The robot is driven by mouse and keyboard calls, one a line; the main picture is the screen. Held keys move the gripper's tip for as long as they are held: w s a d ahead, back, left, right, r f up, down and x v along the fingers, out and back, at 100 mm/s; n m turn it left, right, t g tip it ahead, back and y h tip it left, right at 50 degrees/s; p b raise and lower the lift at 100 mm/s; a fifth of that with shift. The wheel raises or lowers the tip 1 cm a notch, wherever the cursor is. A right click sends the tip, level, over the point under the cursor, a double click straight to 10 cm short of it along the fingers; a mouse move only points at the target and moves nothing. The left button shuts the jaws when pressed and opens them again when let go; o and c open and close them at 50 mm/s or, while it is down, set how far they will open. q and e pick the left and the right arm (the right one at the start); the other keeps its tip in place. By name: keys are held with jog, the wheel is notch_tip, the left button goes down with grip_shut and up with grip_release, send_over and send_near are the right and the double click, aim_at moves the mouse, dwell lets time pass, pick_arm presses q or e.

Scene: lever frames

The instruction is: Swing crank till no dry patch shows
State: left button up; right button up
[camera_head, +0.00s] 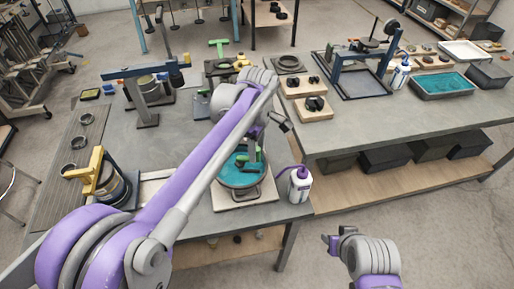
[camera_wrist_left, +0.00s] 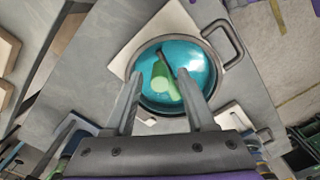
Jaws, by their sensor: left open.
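A round pan (camera_head: 226,180) with a teal surface sits on a pale board (camera_head: 262,193) at the table's near right corner. It fills the middle of the left wrist view (camera_wrist_left: 196,88), with a loop handle on its rim. A green crank grip (camera_wrist_left: 160,78) on a dark arm stands over the teal. My left gripper (camera_wrist_left: 158,76) is open, its fingers on either side of the grip; contact cannot be told. In the head view my arm partly hides pan and crank. The teal has a lighter area, but I cannot tell whether it is dry. My right gripper (camera_head: 332,241) is low at right.
A white bottle (camera_head: 300,186) with a purple top stands right of the pan. A yellow-handled device (camera_head: 97,170) stands left. Another crank stand (camera_head: 362,78) and teal tray (camera_head: 443,84) are on the right table.

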pick_arm(q)
notch_tip(320, 180, up, 11)
jog(key=shift+p, duration=0.4)
pick_arm(e)
jog(key=shift+w+r, duration=0.25)
jog(key=shift+r, duration=0.3)
pick_arm(q)
jog(key=shift+a+f, duration=0.1)
jog(key=shift+f, duration=0.05)
